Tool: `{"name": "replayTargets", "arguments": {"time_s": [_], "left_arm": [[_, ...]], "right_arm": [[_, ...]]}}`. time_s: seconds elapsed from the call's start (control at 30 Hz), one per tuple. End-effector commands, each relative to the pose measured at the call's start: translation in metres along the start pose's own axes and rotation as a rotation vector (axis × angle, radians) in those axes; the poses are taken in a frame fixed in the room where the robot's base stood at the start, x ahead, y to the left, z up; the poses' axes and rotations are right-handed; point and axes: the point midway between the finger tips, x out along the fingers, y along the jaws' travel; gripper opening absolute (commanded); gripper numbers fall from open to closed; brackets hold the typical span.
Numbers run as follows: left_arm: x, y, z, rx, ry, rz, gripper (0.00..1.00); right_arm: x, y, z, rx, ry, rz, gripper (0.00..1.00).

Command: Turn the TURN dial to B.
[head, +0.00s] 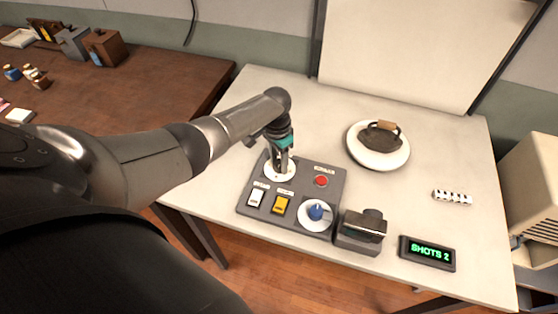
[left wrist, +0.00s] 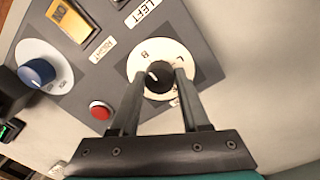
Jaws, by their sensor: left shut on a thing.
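The dial is a black knob (left wrist: 158,77) on a round white plate (left wrist: 138,66) with letters, on a grey control panel (head: 322,173). In the left wrist view a B is printed above and slightly left of the knob, and another letter is at its upper right. The knob's white mark points to the upper left, roughly toward B; I cannot tell if it lines up exactly. My left gripper (head: 281,163) comes down from above and is shut on the knob, one finger on each side (left wrist: 160,82). In the head view the gripper hides most of the knob. My right gripper is not in view.
The panel also holds a white switch (head: 256,197), a yellow switch (head: 280,205), a red button (head: 321,181) and a blue knob (head: 316,212). A display reading SHOTS 2 (head: 427,253) and a dark device (head: 361,229) stand to the right. A plate (head: 361,158) with a dark lidded object lies behind.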

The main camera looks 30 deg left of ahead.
Motion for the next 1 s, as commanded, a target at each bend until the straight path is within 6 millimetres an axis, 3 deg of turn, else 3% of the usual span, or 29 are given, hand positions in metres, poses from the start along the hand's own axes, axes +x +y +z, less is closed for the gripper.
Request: {"name": "replayTargets", "arguments": {"time_s": [0.5,0.53,0.77,1.0], "left_arm": [[-0.0001,0.0005,-0.0001,0.018,-0.001,0.002,0.0],[-0.0001,0.0005,-0.0001,0.017,-0.001,0.002,0.49],[-0.0001,0.0003,-0.0002,0.017,-0.001,0.001,0.75],[-0.0004,0.0001,-0.0002,0.017,-0.001,0.0,0.76]], "right_arm": [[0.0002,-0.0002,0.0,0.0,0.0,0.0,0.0],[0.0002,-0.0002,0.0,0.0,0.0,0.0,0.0],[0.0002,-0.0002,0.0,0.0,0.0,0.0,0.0],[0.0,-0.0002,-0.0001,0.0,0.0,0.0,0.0]]}}
